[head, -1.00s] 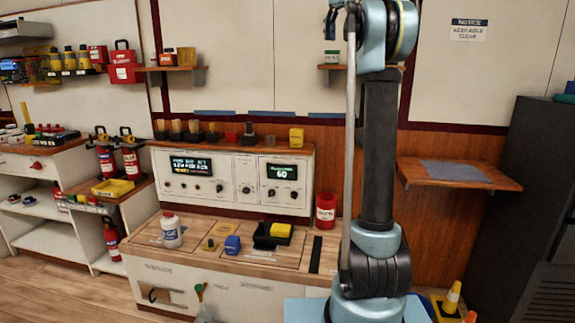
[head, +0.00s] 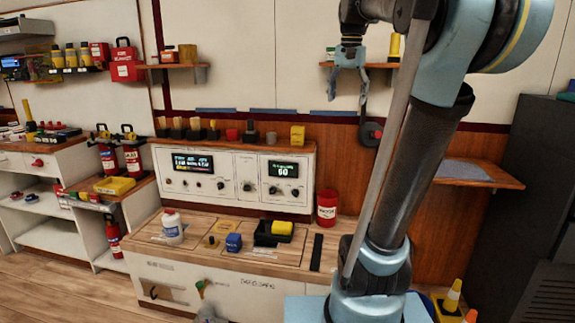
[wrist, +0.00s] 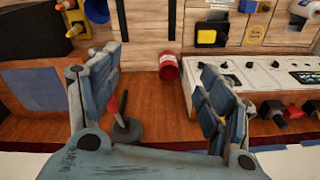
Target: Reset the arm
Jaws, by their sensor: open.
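My gripper (head: 350,90) hangs from the raised arm at the upper middle of the head view, fingers pointing down, in front of the wall above the bench. In the wrist view my gripper (wrist: 160,95) has its two grey-blue fingers spread wide apart, with nothing held between them. The arm leans up to the right, with its elbow at the top right of the head view. A red can (head: 326,207) stands on the bench below and left of the gripper. It also shows beyond the fingers in the wrist view (wrist: 170,68).
The wooden bench (head: 190,250) holds a white bottle (head: 172,228), a blue block (head: 234,242) and a black holder with a yellow block (head: 282,228). A control panel (head: 235,178) stands behind. Small shelves (head: 468,177) stick out from the wall. A dark cabinet (head: 530,210) is at right.

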